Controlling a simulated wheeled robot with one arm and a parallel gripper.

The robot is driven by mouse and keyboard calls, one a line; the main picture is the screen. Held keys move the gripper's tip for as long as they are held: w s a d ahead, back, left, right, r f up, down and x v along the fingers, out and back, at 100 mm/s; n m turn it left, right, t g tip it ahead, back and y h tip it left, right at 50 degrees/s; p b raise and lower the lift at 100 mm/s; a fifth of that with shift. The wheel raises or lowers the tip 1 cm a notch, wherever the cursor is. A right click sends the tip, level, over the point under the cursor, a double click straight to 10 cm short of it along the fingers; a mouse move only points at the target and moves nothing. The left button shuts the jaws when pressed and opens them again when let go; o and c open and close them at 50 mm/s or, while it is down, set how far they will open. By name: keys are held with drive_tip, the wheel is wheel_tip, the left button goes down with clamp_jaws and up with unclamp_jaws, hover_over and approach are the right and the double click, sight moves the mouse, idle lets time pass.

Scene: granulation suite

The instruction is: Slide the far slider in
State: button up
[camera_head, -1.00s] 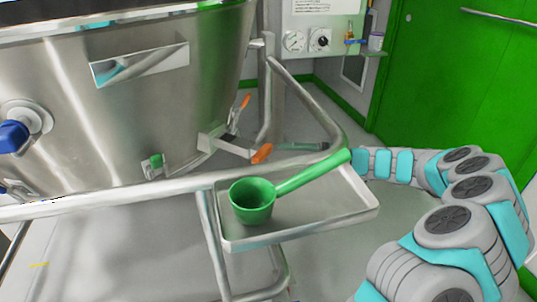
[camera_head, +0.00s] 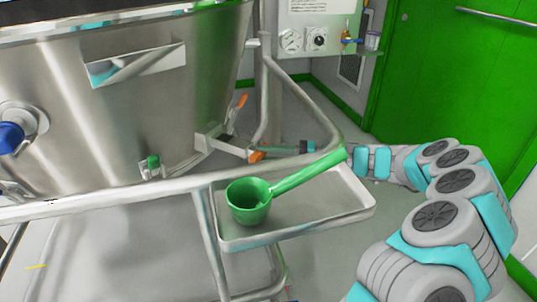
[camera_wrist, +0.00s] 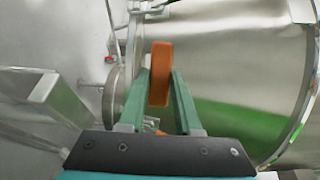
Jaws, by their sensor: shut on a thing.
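An orange handle (camera_head: 257,156) sits at the end of a metal bar on a bracket low on the steel vessel's right side; I take it for the far slider's handle. In the wrist view the orange handle (camera_wrist: 160,73) stands between the two green fingers of my gripper (camera_wrist: 160,85), which is shut on it. In the head view my gripper (camera_head: 280,148) reaches in from the right behind the tubular rail, which partly hides it. A second bracket with a green knob (camera_head: 153,163) is further left on the vessel.
The steel tubular rail (camera_head: 305,95) curves around my gripper. A tray (camera_head: 320,217) with a green scoop (camera_head: 248,201) hangs in front of my forearm. Another orange-tipped lever (camera_head: 238,104) is just above the slider. A green door (camera_head: 450,90) stands behind.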

clamp_jaws()
idle(0.8)
